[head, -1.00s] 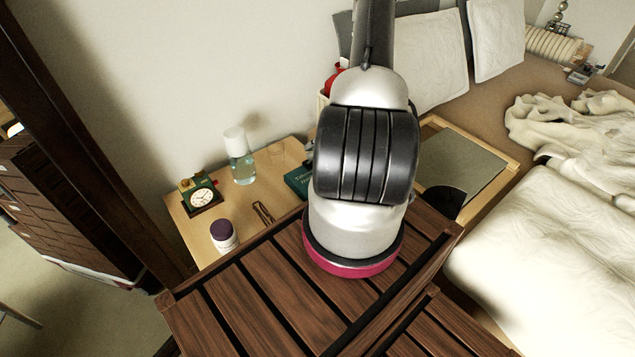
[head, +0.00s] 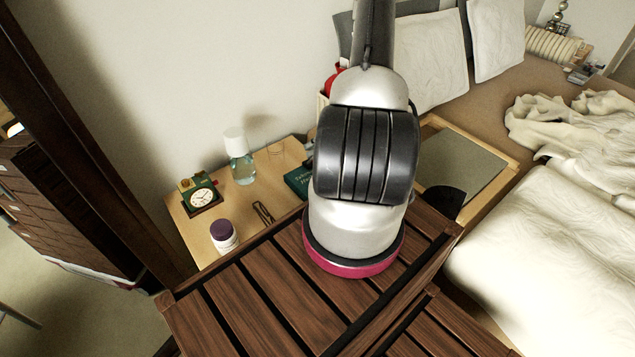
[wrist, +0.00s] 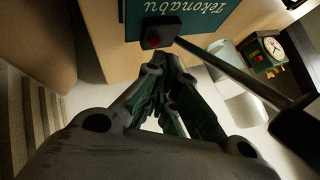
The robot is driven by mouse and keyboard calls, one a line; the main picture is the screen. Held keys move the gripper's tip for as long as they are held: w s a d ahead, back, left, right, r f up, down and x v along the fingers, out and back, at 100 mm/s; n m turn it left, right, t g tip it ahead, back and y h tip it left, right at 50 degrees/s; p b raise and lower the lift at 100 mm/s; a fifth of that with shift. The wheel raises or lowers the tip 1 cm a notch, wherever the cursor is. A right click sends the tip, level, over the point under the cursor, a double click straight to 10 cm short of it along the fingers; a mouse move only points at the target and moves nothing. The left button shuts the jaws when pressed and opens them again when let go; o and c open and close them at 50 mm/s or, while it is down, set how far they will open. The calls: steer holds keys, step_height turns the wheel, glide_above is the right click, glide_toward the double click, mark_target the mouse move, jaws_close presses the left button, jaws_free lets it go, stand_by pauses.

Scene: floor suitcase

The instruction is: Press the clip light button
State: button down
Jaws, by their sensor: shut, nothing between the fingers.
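In the wrist view the clip light (wrist: 232,72) has a small dark base with a red button (wrist: 154,40) on it. Its thin dark stem runs down right to a black head. The base lies over the edge of a teal book (wrist: 188,14). My gripper (wrist: 167,60) is shut and empty, its fingertips just below the base in the picture. I cannot tell whether they touch it. In the head view my arm hides my gripper and most of the clip light; the book (head: 297,181) shows beside the arm.
On the wooden bedside table (head: 190,232) stand a green clock (head: 201,196), a clear bottle (head: 240,160) and a purple-capped jar (head: 223,237). A dark slatted wooden surface (head: 270,290) lies in front. The bed (head: 560,260) is at right.

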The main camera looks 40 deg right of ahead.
steer(key=shift+r, duration=0.25)
steer(key=shift+r, duration=0.1)
steer(key=shift+r, duration=2.9)
